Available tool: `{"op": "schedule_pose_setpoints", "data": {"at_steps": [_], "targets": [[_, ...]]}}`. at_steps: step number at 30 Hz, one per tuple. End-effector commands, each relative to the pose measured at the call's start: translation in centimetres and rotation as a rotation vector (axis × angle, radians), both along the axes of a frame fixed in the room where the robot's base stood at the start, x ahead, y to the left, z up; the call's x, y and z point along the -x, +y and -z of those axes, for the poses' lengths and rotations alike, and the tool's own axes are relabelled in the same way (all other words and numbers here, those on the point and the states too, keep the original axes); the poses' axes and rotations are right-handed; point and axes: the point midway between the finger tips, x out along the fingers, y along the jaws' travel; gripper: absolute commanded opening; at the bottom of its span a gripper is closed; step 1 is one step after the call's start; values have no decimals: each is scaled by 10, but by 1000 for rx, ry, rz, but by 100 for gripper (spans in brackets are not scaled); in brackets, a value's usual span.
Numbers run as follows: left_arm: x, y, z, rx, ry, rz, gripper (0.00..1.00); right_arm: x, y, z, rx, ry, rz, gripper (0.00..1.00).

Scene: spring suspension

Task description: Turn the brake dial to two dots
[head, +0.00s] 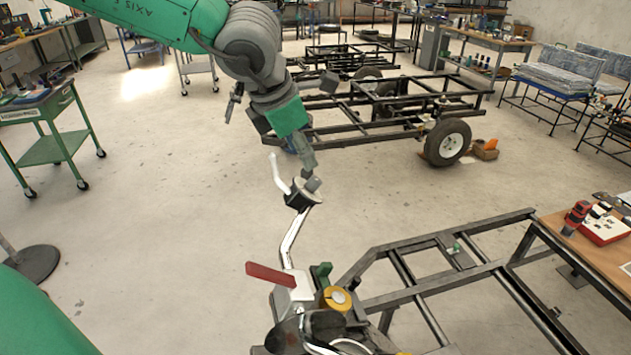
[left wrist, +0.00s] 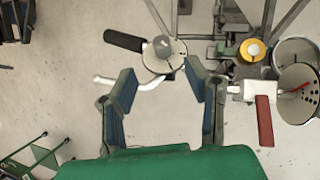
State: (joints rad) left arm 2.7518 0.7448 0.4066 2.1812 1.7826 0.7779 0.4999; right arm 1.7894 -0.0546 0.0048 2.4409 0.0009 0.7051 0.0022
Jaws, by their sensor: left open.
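A round pale dial (head: 301,196) with a dark side sits at the upper end of a bent white tube in the head view. I take it as the brake dial. In the left wrist view the dial (left wrist: 176,57) shows as a pale disc with a grey knob and a black grip (left wrist: 124,40) beside it. My left gripper (head: 311,176) is just above it in the head view. In the left wrist view my left gripper (left wrist: 161,80) is open, its fingers apart near the disc; contact cannot be told. Any dots are too small to read. My right gripper is out of view.
A red lever (head: 270,274) and a yellow ring (head: 337,298) are on the mechanism below. A dark metal frame (head: 430,237) extends right toward a wooden bench (head: 590,247). A wheeled chassis (head: 370,105) stands behind.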

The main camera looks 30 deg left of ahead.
Motion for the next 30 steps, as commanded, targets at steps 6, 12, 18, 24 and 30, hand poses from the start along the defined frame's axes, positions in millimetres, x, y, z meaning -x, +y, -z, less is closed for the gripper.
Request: {"op": "schedule_pose_setpoints", "data": {"at_steps": [6, 12, 18, 24, 30], "targets": [[-18, -2, 47, -4, 5, 1, 43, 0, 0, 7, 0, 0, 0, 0], [-32, -2, 76, -1, 3, -1, 43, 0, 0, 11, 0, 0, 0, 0], [-38, -3, 88, 0, 1, 0, 43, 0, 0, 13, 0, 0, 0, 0], [-39, -3, 89, 0, 0, 0, 43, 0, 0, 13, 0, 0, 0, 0], [-40, -3, 89, 0, 0, 0, 7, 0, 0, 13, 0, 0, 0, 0]]}}
